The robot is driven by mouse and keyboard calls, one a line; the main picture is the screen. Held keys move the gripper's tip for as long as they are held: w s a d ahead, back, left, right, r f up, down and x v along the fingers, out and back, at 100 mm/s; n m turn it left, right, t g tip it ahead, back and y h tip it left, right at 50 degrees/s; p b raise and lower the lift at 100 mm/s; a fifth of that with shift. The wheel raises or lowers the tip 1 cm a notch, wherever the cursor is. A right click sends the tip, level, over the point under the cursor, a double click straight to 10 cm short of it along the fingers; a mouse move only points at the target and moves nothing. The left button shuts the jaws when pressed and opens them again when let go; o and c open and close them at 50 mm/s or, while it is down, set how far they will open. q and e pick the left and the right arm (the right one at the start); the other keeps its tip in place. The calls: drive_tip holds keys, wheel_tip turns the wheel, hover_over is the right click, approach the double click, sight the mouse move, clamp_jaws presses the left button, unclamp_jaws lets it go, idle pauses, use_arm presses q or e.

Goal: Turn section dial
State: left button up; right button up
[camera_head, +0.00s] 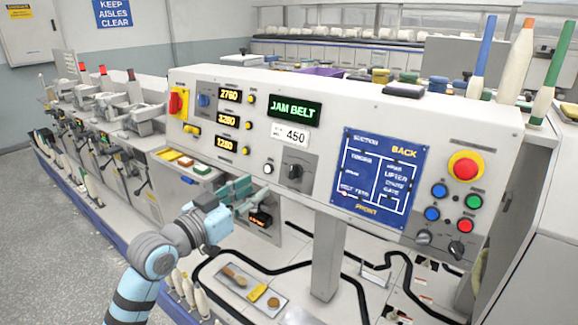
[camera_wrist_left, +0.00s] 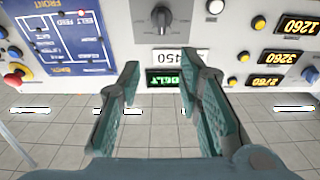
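A black rotary dial (camera_head: 295,171) on a grey plate sits on the white control panel, below the 450 label (camera_head: 290,135) and the green JAM BELT display (camera_head: 295,108). I take it as the section dial. In the left wrist view the panel appears upside down, with the dial (camera_wrist_left: 161,17) at top centre, beyond the fingertips. My left gripper (camera_head: 250,190) is left of and below the dial in the head view, apart from it. In the left wrist view its teal fingers (camera_wrist_left: 160,66) are spread with nothing between them. My right gripper is not in view.
A blue diagram board (camera_head: 380,178) is right of the dial. A red mushroom button (camera_head: 465,167) and smaller buttons and knobs are farther right. A small tray (camera_head: 240,288) with tools lies below. A panel post (camera_head: 327,262) stands below the dial.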

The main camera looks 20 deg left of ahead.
sight(292, 166)
use_arm(q)
drive_tip(key=x, duration=1.4)
drive_tip(key=shift+w+a+f, duration=0.1)
drive_tip(key=shift+a+f, duration=0.05)
clamp_jaws()
